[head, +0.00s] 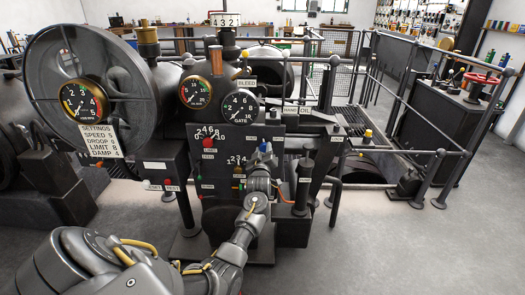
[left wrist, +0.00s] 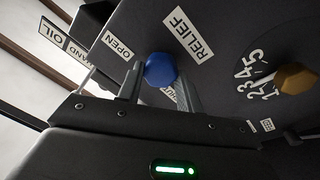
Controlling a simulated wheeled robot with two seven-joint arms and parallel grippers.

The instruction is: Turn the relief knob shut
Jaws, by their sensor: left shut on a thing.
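The relief knob (left wrist: 161,70) is a round blue knob on the dark panel, beside a white RELIEF label (left wrist: 188,34). An OPEN label (left wrist: 117,46) is at its upper left; a partly hidden label that seems to read SHUT (left wrist: 171,94) is below it. My left gripper (left wrist: 160,82) has one finger on each side of the blue knob and is closed on it. In the head view the left gripper (head: 263,156) reaches the panel's right part, and a bit of blue shows at its tip. The knob's exact turn cannot be told. My right gripper is not in view.
A brass-coloured knob (left wrist: 297,78) with a numbered scale sits near the gripper. A red knob (head: 208,142), gauges (head: 241,106) and a settings card (head: 101,141) are on the machine. Railings (head: 385,150) stand at the right; the front floor is clear.

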